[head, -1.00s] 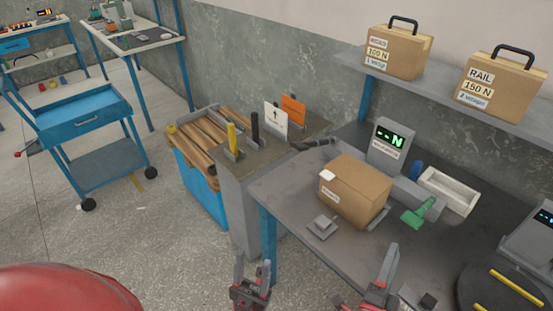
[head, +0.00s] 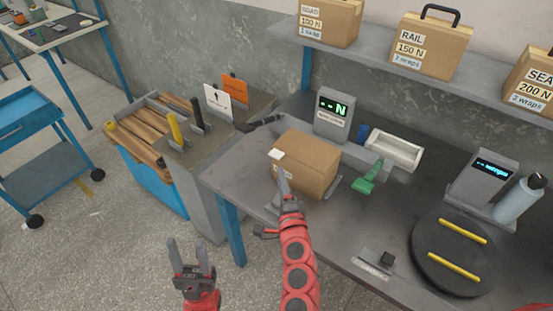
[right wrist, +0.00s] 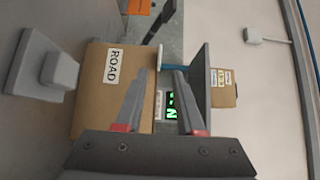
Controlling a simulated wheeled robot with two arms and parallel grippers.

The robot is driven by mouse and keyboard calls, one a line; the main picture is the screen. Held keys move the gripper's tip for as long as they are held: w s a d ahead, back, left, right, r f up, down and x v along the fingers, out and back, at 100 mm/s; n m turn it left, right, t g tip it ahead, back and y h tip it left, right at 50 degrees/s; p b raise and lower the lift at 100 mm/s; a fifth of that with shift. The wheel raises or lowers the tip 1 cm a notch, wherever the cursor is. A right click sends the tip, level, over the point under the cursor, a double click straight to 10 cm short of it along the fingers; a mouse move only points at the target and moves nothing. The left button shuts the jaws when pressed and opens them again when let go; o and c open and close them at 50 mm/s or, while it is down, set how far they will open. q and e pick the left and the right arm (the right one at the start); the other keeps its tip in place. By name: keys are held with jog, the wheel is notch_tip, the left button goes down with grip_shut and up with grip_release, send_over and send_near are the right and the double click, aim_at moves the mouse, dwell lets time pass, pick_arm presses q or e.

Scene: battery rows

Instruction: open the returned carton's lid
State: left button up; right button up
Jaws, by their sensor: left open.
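The closed brown carton (head: 312,160) sits on the grey bench, with a white tab (head: 277,154) at the left edge of its lid. My right gripper (head: 282,182) is at the carton's near left side, just below the tab. In the right wrist view the carton (right wrist: 92,95) shows a ROAD label, and the tab (right wrist: 158,58) stands just beyond my right gripper's spread fingers (right wrist: 161,78). I see nothing held between them. I cannot tell whether a finger touches the carton. My left gripper (head: 190,252) is open and empty, low in front of the bench.
A force display (head: 334,115) stands behind the carton. A green-handled tool (head: 368,180) and a white tray (head: 394,152) lie to its right. A round black turntable (head: 455,265) with yellow strips is at the right. Cartons (head: 425,47) stand on the shelf above.

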aim_at(277, 159)
jog(key=shift+w+a+f+p, duration=0.1)
jog(key=shift+w+a+p, duration=0.1)
jog(key=shift+w, duration=1.05)
jog(key=shift+w+a+r+p, duration=0.1)
jog(key=shift+w+a+p, duration=0.1)
jog(key=shift+w, duration=1)
jog(key=shift+w+a+f+p, duration=0.1)
jog(key=shift+w+a+p, duration=0.1)
jog(key=shift+w, duration=1.05)
grip_shut()
